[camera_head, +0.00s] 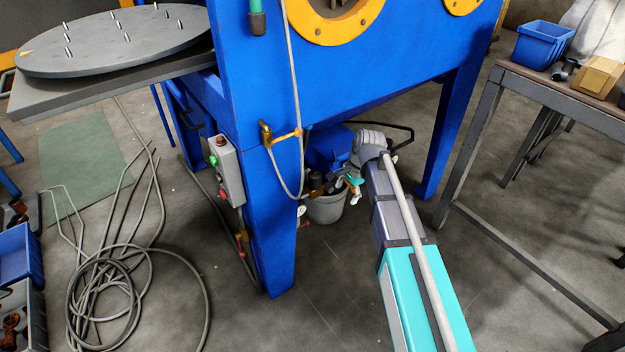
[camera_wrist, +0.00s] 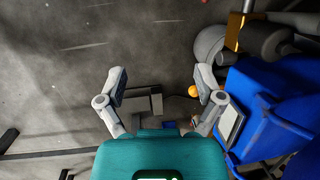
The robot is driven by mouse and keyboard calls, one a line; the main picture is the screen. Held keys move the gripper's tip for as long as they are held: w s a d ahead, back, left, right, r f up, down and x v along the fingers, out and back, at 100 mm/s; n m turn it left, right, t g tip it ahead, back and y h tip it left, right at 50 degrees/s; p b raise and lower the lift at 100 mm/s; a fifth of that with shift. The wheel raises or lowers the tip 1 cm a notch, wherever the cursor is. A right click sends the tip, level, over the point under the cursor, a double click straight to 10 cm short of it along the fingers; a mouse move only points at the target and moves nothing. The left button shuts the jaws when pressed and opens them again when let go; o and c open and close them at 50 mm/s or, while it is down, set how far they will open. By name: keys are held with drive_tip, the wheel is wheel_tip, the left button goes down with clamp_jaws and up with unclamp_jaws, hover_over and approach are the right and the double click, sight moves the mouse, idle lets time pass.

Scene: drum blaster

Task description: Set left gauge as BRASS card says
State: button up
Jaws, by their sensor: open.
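In the wrist view my gripper (camera_wrist: 161,82) is open and empty, with its two grey fingers spread wide over the grey floor. In the head view my arm reaches under the blue blast cabinet (camera_head: 260,150), and the gripper end is small and partly hidden there. I cannot make out the left gauge or the BRASS card in either view. A small white item (camera_head: 303,212) beside the cabinet's front leg is too small to identify.
A grey bucket (camera_head: 327,209) stands under the cabinet near my gripper. A switch box (camera_head: 226,170) is on the front leg. Coiled hose (camera_head: 105,300) lies on the floor at left. A workbench (camera_head: 560,95) stands at right. A blue body (camera_wrist: 265,110) lies close right of my fingers.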

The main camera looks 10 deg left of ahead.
drive_tip(key=s+d+r+n+h+p, duration=0.1)
drive_tip(key=s+d+r+n+p, duration=0.1)
drive_tip(key=d, duration=0.6)
drive_tip(key=s+d+r+n+p, duration=0.3)
drive_tip(key=s+d+r+p, duration=0.1)
drive_tip(key=s+d, duration=0.3)
drive_tip(key=s+d+r+n+h+p, duration=0.1)
drive_tip(key=s+d+r+n+p, duration=0.2)
drive_tip(key=d, duration=0.6)
drive_tip(key=shift+s+d+r+t+h+p, duration=0.3)
drive_tip(key=shift+s+d+r+t+p, duration=0.15)
drive_tip(key=shift+s+r, duration=0.5)
drive_tip(key=shift+a, duration=0.15)
